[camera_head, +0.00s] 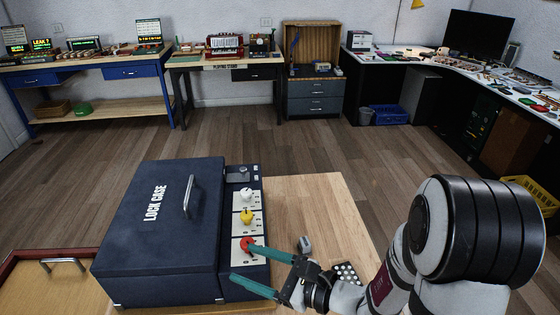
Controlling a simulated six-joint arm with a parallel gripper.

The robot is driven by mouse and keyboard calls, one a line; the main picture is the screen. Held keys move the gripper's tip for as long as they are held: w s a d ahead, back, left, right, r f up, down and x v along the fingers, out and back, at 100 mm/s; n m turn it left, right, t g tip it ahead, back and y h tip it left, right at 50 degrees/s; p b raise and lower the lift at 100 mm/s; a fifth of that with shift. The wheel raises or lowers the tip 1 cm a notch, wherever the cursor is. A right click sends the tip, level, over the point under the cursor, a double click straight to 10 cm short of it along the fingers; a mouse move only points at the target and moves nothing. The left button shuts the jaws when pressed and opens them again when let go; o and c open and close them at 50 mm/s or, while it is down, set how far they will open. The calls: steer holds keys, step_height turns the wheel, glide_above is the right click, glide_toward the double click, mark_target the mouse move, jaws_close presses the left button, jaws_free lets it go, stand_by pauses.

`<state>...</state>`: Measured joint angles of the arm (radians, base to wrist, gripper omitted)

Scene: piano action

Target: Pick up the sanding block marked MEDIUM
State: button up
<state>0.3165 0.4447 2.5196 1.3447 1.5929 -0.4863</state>
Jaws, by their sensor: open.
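I cannot make out any sanding block marked MEDIUM. My gripper (242,261) is open, with its two teal fingers spread at the front right of the dark blue case marked LOCK CASE (165,225). The upper fingertip overlaps the red knob (247,246) in the picture; I cannot tell whether they touch. A yellow knob (246,215) and a white knob (246,194) sit behind the red one on the case's side panel. Nothing shows between the fingers. The case lid is down with its metal handle (188,196) on top, so its inside is hidden.
A small grey object (304,244) lies on the wooden tabletop (310,200), right of the case. A dark piece with white dots (347,268) lies beside my arm. A red-rimmed tray or drawer (40,290) is at front left. Cluttered benches stand along the walls beyond open floor.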

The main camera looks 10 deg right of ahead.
steer(key=w+d+f+m+t+h, duration=0.4)
steer(key=w+d+f+m+h, duration=0.15)
steer(key=d, duration=0.25)
steer(key=m+h, duration=0.5)
steer(key=m, duration=0.1)
glide_toward(307, 248)
steer(key=shift+t, duration=0.3)
steer(key=x, duration=0.4)
steer(key=f+x, duration=0.1)
steer(key=x, duration=0.1)
steer(key=shift+s+a, duration=0.3)
steer(key=shift+s, duration=0.05)
steer(key=x, duration=0.5)
steer(key=shift+w+d, duration=0.3)
steer(key=shift+w, duration=0.15)
jaws_close()
